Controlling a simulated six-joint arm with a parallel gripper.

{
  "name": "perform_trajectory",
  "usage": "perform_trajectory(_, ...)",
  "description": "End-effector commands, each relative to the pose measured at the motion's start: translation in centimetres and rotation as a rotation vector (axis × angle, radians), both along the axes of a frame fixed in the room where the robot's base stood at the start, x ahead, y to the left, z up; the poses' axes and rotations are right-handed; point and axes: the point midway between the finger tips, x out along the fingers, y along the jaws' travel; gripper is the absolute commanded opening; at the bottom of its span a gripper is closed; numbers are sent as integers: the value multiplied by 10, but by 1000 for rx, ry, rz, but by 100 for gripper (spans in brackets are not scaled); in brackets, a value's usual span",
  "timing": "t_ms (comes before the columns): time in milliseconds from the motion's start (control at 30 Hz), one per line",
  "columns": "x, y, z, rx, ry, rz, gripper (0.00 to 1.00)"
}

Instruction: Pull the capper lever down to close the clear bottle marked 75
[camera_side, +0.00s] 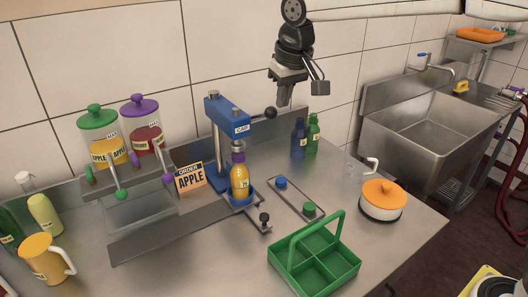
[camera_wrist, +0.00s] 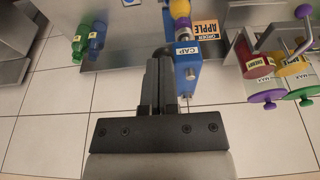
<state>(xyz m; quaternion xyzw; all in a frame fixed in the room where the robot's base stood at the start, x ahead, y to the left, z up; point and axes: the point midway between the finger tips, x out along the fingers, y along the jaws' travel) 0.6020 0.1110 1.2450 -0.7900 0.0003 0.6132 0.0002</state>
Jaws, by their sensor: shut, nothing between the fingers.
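The blue capper (camera_side: 227,120), labelled CAP, stands on the steel counter; it shows in the wrist view (camera_wrist: 188,75). Its lever ends in a black ball knob (camera_side: 270,113), raised at about the height of the capper head. A clear bottle with yellow-orange contents (camera_side: 240,183) stands upright in the capper base under the head, with purple at its top. Its small label is too small to read. My gripper (camera_side: 284,103) is shut and empty, just right of the knob in the side view. In the wrist view my gripper (camera_wrist: 157,62) hides part of the lever; contact cannot be told.
An ORDER APPLE card (camera_side: 190,179) and two dispensers, green-lidded (camera_side: 98,135) and purple-lidded (camera_side: 143,122), stand left. Blue (camera_side: 298,140) and green (camera_side: 313,135) bottles stand behind right. A green crate (camera_side: 315,262) and orange-lidded pot (camera_side: 382,200) are in front right.

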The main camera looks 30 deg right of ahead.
Motion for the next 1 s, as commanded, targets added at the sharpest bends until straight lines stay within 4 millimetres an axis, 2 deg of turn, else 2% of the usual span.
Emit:
perform_trajectory(500,0,0,32,0,0,0,0)
perform_trajectory(1000,0,0,33,0,1,0,0)
